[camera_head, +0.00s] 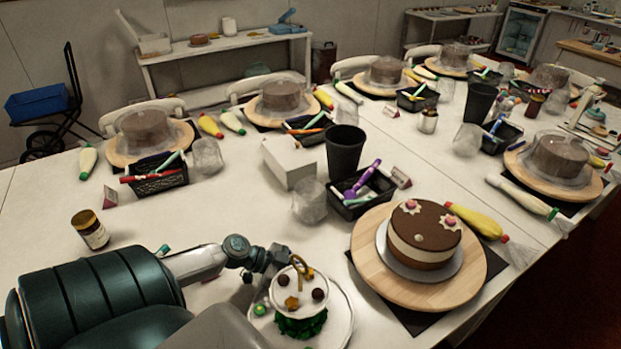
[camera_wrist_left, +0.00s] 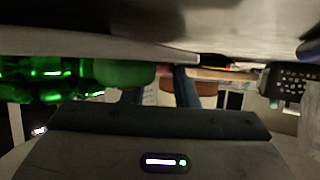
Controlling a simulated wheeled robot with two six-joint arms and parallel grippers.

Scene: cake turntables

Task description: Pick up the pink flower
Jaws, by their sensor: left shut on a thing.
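My left gripper (camera_head: 280,260) reaches to the left side of a white two-tier stand (camera_head: 340,322) at the front of the table. In the left wrist view its two fingers (camera_wrist_left: 160,85) are under the pale upper plate (camera_wrist_left: 130,50). A small pinkish patch, which looks like the pink flower (camera_wrist_left: 163,70), shows between them; most of it is hidden. Green pieces (camera_wrist_left: 45,80) lie left of the fingers. The upper tier holds brown and orange decorations (camera_head: 292,303). A chocolate cake (camera_head: 424,236) on a wooden turntable (camera_head: 380,282) bears pink-centred flowers. My right gripper is out of view.
A black basket of tools (camera_head: 360,205), a black cup (camera_head: 344,150), a white box (camera_head: 288,162) and clear cups stand behind the stand. A brown jar (camera_head: 91,230) stands at left. The table between the jar and the clear cup is mostly free.

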